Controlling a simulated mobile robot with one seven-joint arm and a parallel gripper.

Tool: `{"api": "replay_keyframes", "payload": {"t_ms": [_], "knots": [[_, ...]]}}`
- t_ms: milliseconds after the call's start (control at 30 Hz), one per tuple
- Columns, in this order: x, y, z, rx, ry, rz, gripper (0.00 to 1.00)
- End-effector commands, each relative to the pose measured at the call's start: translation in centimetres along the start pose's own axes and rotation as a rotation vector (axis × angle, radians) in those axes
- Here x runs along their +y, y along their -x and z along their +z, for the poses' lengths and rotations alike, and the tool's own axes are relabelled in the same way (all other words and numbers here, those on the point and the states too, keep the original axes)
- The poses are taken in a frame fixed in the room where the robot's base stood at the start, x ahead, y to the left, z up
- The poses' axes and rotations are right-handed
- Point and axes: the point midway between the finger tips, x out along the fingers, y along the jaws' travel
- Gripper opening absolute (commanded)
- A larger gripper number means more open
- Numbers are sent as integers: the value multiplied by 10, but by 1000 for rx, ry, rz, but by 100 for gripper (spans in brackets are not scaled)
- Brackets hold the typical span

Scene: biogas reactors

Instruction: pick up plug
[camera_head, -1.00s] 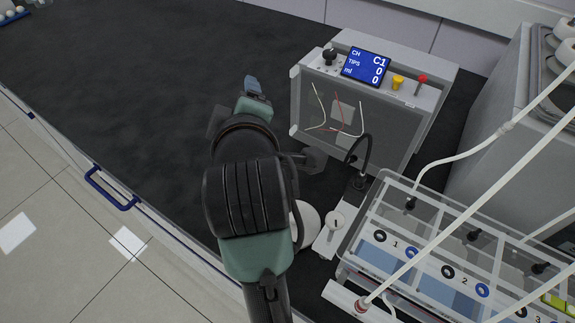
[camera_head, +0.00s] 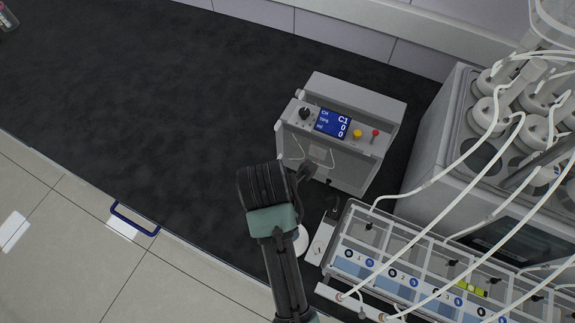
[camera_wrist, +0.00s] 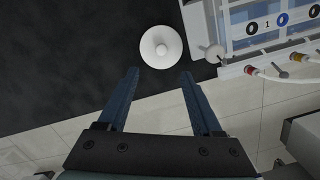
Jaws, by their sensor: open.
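A round white piece with a small raised centre, which looks like the plug (camera_wrist: 160,46), lies on the dark bench top in the wrist view. It sits just beyond and between my open fingertips, not touching them. My gripper (camera_wrist: 159,73) is open and empty, with its two blue fingers apart. In the head view the white plug (camera_head: 301,241) shows partly behind my arm, and my fingers are hidden there.
A grey control box with a blue display (camera_head: 333,123) stands behind my arm. To the right are a clear rack with numbered ports (camera_head: 400,262) and a grey reactor unit (camera_head: 440,150) with white tubes.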

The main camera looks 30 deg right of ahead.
Motion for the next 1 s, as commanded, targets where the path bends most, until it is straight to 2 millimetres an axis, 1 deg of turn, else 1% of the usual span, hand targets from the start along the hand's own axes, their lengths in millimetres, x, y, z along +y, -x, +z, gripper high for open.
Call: {"api": "replay_keyframes", "payload": {"t_ms": [100,333,433,633,900,1000], "knots": [[-3,-18,-1,5,5,-11,67],[-2,-60,-1,4,4,-8,67],[-2,-70,-1,3,3,-5,67],[-2,-81,0,3,2,-5,67],[-3,-116,0,2,3,-4,67],[-2,-123,0,1,3,-2,67]]}}
